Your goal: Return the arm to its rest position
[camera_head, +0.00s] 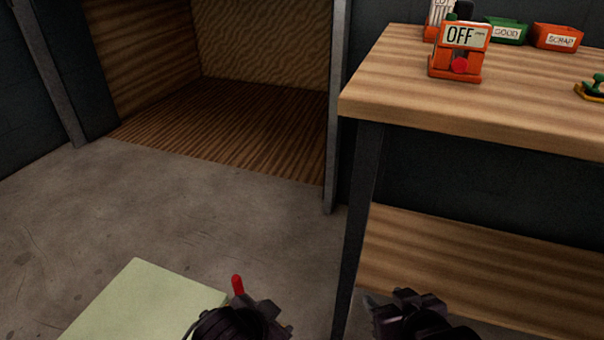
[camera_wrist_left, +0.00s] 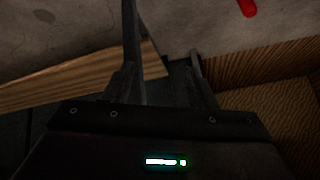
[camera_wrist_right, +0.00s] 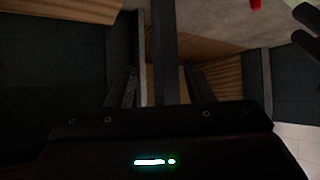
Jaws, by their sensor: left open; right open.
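My left gripper (camera_head: 246,312) is low in the head view, just right of a pale green surface. Its fingers (camera_wrist_left: 165,75) are apart in the left wrist view, with nothing held between them. My right gripper (camera_head: 390,302) is low in the head view, right of the bench leg. Its fingers (camera_wrist_right: 163,88) are also apart and empty in the right wrist view. A small red rod-like thing (camera_head: 237,284) shows at my left gripper; I cannot tell whether they touch. A red piece also shows in the left wrist view (camera_wrist_left: 247,7).
A wooden bench (camera_head: 400,95) stands right, its leg (camera_head: 362,200) between my grippers in the picture. On it are an orange OFF device (camera_head: 440,66), a green GOOD bin (camera_head: 507,32) and an orange SCRAP bin (camera_head: 557,38). The pale green surface (camera_head: 140,305) lies low left. Bare floor (camera_head: 130,215) is behind it.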

